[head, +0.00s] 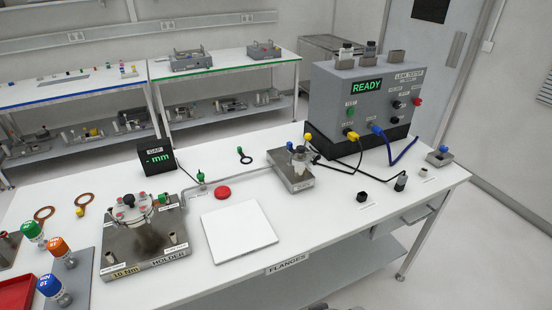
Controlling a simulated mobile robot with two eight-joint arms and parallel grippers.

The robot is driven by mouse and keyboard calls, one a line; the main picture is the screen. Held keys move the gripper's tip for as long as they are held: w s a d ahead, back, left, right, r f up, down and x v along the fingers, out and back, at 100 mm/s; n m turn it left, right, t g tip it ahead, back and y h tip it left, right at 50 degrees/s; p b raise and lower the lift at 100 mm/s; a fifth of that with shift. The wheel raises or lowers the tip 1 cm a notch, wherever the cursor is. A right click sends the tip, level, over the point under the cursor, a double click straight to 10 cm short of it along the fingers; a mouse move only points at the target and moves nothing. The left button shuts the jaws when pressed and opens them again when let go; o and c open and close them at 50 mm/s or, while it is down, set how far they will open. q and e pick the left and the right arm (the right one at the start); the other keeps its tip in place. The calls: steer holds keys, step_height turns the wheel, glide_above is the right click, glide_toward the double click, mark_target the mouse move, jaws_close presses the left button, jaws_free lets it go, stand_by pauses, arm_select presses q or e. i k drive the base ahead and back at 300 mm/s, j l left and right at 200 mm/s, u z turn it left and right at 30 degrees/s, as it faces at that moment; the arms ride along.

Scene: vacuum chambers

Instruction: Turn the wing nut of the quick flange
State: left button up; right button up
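A small steel fitting (300,157) stands upright on a low metal block (290,181) near the middle of the table, in front of the leak tester. It may be the quick flange, but it is too small to tell, and I cannot make out a wing nut on it. A larger round flange (132,207) with several bolts around its rim sits on a metal holder plate (112,262) at the left. Neither of my grippers shows in the head view.
A grey leak tester (350,103) reading READY stands behind, with yellow, blue and black cables running from it. A white pad (238,231) and red cap (222,192) lie mid-table. Coloured-top tools (60,247) and a red tray (15,293) are at left.

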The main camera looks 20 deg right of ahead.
mark_target(319, 158)
steer(key=l+u, duration=0.9)
steer(key=k+l+u, duration=0.15)
steer(key=l, duration=0.2)
steer(key=l+u, duration=0.1)
steer(key=l, duration=0.25)
steer(key=k+l+u, duration=0.15)
steer(key=l, duration=0.2)
steer(key=k+l, duration=0.1)
steer(key=l, duration=0.25)
steer(key=k+l, duration=0.15)
steer(key=l, duration=0.15)
steer(key=k+l+u, duration=0.1)
steer(key=l, duration=0.25)
